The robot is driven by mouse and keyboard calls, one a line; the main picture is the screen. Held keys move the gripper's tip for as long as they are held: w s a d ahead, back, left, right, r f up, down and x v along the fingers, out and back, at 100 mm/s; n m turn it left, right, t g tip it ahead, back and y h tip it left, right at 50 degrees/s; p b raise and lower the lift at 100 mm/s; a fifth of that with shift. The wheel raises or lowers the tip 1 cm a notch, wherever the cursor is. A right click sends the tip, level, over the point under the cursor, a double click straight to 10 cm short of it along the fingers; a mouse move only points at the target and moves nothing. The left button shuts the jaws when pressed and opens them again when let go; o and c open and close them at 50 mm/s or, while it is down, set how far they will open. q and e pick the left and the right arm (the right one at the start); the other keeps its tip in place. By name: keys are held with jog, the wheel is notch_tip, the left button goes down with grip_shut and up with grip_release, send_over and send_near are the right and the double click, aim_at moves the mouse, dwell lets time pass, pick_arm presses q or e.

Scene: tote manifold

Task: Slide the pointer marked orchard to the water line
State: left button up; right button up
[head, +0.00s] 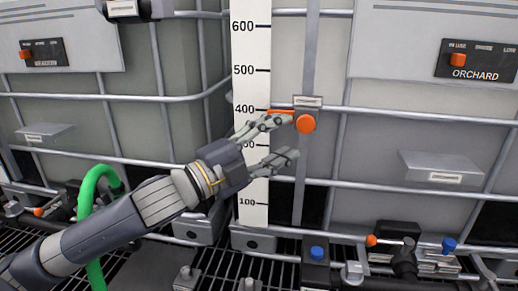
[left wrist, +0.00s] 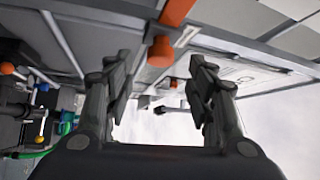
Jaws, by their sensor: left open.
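The orange pointer has a round knob (head: 306,123) and a bar reaching left across the white scale (head: 250,60), near the 400 mark. It rides on a vertical grey rail (head: 311,60) under a small plate whose lettering is too small to read. My left gripper (head: 283,140) is open, its upper finger close to the bar and knob, its lower finger below. In the left wrist view the knob (left wrist: 161,50) shows between the open fingers (left wrist: 160,85), apparently beyond them. The ORCHARD sign (head: 473,73) is on the right tote (head: 400,140). I cannot make out a clear water line.
Metal cage bars (head: 430,116) cross the totes. A small grey shelf (head: 440,167) juts out at right. A blue knob (head: 317,252), orange-handled valves (head: 372,240) and a green hose (head: 88,190) are low down. A second sign (head: 43,53) is at upper left.

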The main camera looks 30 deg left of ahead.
pick_arm(q)
jog(key=shift+v, duration=2.2)
